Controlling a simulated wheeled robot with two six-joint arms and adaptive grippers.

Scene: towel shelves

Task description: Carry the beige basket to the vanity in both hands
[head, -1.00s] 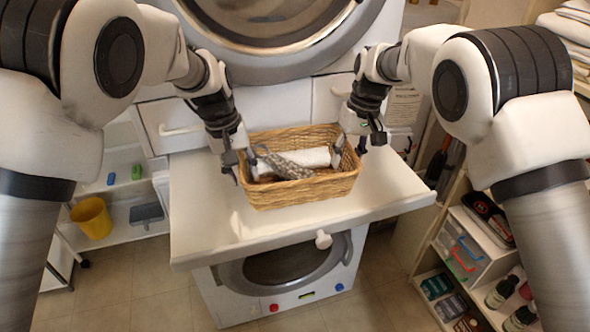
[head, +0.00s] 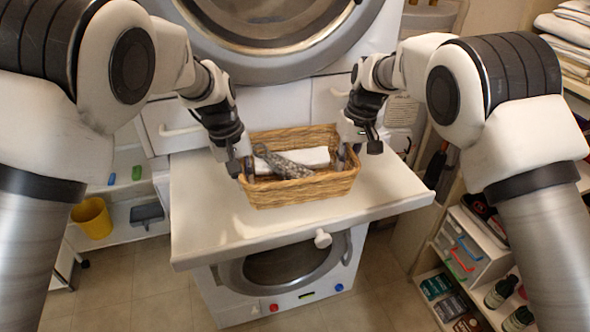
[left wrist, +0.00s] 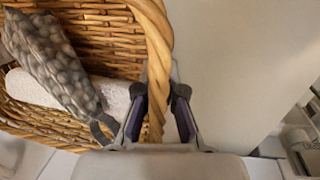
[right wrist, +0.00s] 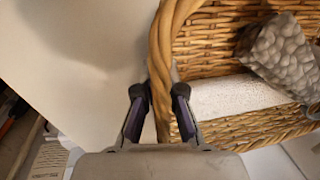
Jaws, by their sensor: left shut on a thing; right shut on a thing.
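The beige wicker basket (head: 300,192) sits on the white pull-out shelf between the two round-doored machines. It holds a rolled white towel (head: 308,157) and a grey pebble-patterned bag (head: 284,167). My left gripper (head: 247,172) is shut on the basket's left rim; the left wrist view shows the rim (left wrist: 157,70) between its fingers (left wrist: 158,100). My right gripper (head: 347,158) is shut on the right rim; the right wrist view shows that rim (right wrist: 160,60) between its fingers (right wrist: 160,98). I cannot tell whether the basket's underside touches the shelf. The vanity cannot be made out.
The white pull-out shelf (head: 215,225) has bare room in front of the basket, and a knob on its front edge. A yellow bucket (head: 92,218) stands on a low rack at left. A shelf unit with bottles and a drawer box (head: 470,252) stands at right.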

